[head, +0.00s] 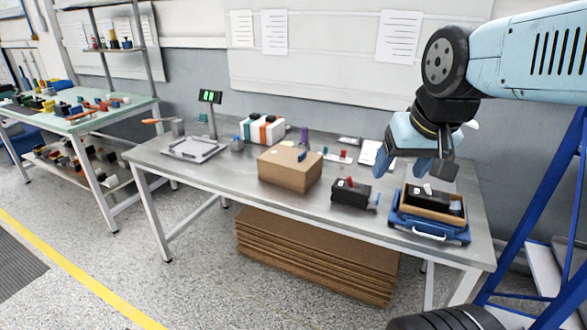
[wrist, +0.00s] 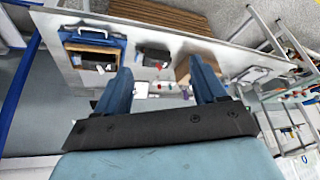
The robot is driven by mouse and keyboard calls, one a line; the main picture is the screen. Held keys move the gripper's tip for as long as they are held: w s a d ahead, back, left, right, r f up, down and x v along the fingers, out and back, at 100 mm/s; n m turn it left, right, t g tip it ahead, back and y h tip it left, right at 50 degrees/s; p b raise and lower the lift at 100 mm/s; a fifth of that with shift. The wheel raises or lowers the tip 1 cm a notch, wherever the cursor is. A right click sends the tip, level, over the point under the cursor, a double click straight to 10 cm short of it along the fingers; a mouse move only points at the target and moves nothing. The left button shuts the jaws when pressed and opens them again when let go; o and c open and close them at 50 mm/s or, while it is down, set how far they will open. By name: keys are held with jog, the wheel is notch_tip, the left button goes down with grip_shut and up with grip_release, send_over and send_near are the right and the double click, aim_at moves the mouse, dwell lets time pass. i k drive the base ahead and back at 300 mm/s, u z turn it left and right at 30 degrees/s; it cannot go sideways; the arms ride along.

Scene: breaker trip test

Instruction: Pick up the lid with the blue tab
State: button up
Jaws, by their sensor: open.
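A brown cardboard box (head: 285,175) stands on the grey workbench (head: 225,180). A small upright blue tab (head: 301,156) shows on its flat top, which looks like the lid; I cannot make out a lid edge. In the wrist view the box (wrist: 183,68) is partly behind one finger, and the tab is not clear. My gripper (head: 418,168) is open and empty, raised above the right part of the bench, to the right of the box and apart from it. Its two blue fingers (wrist: 160,68) are spread wide in the wrist view.
A black breaker unit (head: 350,193) with a red piece sits right of the box. A blue case (head: 430,232) holding an open box is at the right end. Binders (head: 262,130), a scale (head: 193,150) and papers line the back and left. A blue ladder (head: 535,215) stands right.

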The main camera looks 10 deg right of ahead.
aim_at(297, 170)
jog(key=k, duration=1)
jog(key=u, duration=0.65)
jog(key=i, duration=1.6)
jog(key=z, duration=0.6)
jog(key=k, duration=0.8)
jog(key=z, duration=0.2)
jog(key=i, duration=0.65)
jog(key=u, duration=0.05)
